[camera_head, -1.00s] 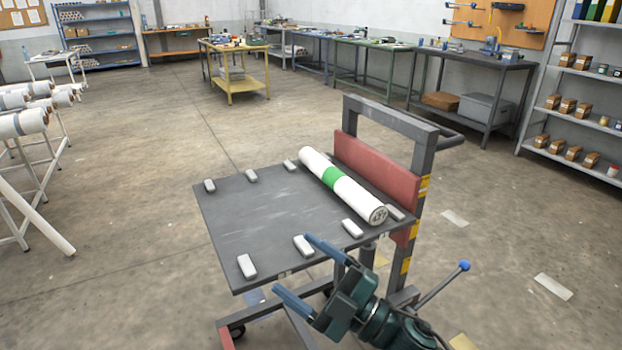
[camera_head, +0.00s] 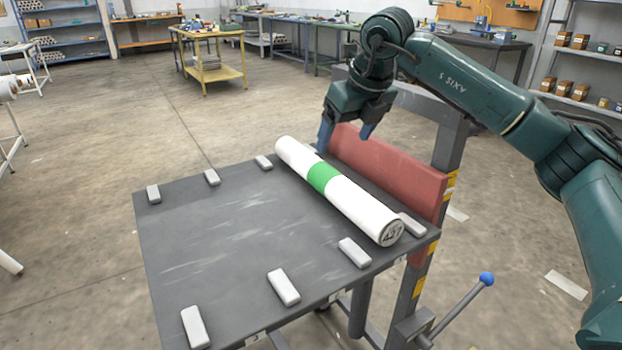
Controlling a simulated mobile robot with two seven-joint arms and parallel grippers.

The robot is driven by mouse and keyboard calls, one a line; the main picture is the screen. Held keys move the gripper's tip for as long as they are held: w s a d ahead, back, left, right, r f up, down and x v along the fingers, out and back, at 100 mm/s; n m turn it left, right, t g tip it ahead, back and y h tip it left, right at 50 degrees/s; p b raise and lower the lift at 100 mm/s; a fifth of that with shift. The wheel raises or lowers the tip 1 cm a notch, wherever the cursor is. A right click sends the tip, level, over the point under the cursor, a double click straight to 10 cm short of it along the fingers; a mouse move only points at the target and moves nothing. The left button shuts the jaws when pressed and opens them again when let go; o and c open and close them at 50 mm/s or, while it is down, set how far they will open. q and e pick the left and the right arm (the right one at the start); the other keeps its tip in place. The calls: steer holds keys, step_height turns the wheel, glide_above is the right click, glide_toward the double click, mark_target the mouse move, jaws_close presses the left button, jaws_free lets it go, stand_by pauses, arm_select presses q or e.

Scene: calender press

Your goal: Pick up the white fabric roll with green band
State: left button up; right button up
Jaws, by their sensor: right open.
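The white fabric roll (camera_head: 355,204) with a green band lies on the dark grey top of a cart (camera_head: 215,240), close to the cart's red backboard (camera_head: 395,172). Its near end face carries dark markings. My right gripper (camera_head: 346,140) is open and points down, above and behind the far half of the roll, near the far end of the backboard. Nothing is between its blue fingers, and it appears apart from the roll. My left gripper is not in view.
Several light grey blocks (camera_head: 283,287) sit along the cart top's edges. The cart's upright frame (camera_head: 452,165) rises at the right, and a blue-knobbed lever (camera_head: 487,279) sticks out below. A yellow table (camera_head: 210,62) stands far back.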

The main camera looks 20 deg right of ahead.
mark_target(330, 170)
steer(key=shift+w+d+f, duration=0.2)
steer(key=shift+f, duration=0.05)
steer(key=x, duration=1.2)
steer(key=shift+w+b, duration=0.3)
steer(key=shift+w, duration=0.05)
steer(key=shift+r, duration=0.15)
steer(key=c, duration=1.3)
